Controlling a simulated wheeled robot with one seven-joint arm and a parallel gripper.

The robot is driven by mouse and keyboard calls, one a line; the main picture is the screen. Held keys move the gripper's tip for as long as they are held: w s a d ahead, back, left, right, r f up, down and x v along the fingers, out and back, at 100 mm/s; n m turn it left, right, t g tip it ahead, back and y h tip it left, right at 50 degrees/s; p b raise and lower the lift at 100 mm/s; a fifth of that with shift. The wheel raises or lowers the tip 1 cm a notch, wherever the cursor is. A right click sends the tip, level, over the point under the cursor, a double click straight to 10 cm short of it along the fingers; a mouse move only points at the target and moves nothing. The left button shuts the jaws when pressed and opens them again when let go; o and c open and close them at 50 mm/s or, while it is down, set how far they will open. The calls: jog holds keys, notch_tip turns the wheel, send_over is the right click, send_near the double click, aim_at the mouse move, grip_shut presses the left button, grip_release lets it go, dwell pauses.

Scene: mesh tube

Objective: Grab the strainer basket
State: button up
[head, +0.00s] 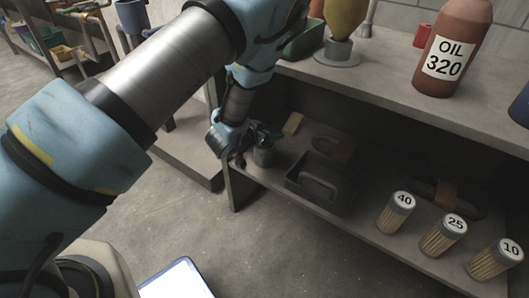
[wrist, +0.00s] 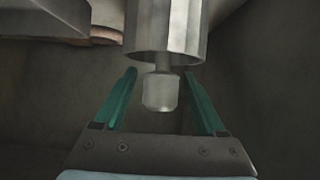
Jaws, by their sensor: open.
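Several strainer baskets of pale mesh with grey caps stand upright on the lower shelf at the right of the head view, labelled 40 (head: 392,218), 25 (head: 440,238) and 10 (head: 492,262). My gripper (head: 250,140) is far to their left, over the shelf's left end, beside a small grey metal cylinder (head: 264,156). In the wrist view my gripper (wrist: 159,76) is open, with green fingers either side of a metal knob (wrist: 160,94). The knob joins by a stem to a larger metal cylinder (wrist: 165,38). Gaps show at both sides of the knob. I see no mesh on this cylinder.
A dark tray with a handle (head: 318,186) sits on the lower shelf between my gripper and the mesh baskets. The upper shelf (head: 385,85) overhangs and holds a brown oil bottle (head: 452,45). A shelf leg (head: 233,188) stands below my gripper. Bare floor lies in front.

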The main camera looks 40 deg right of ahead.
grip_shut()
dwell(0.6)
dwell(0.8)
